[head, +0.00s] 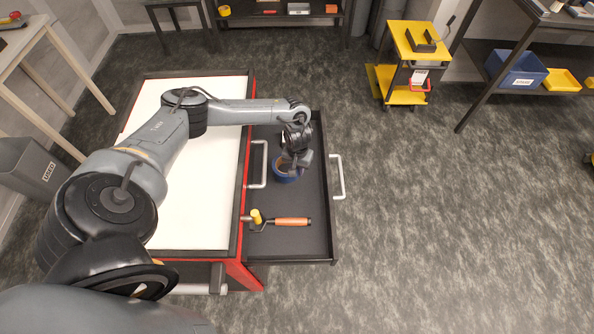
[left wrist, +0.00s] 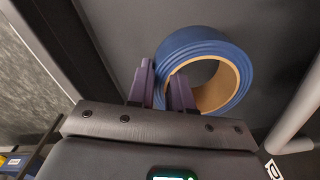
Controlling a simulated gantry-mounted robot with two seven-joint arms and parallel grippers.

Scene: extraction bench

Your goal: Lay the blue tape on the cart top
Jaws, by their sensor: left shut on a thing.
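The blue tape (head: 283,177), a roll with a tan core, is in the open dark drawer (head: 290,246) of the cart. My left gripper (head: 289,162) points down at it from above. In the left wrist view my left gripper (left wrist: 163,76) is shut on the near wall of the blue tape (left wrist: 192,42), one finger outside the ring and one inside. Whether the tape touches the drawer floor I cannot tell. The white cart top (head: 212,190) lies left of the drawer, bare where it shows; my left arm crosses over it. My right gripper is not in view.
A hammer with an orange handle (head: 291,222) lies in the front of the drawer, with a small yellow item (head: 256,215) by its head. A pale handle (head: 338,177) stands off the drawer front. A yellow trolley (head: 410,40) stands at the back right.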

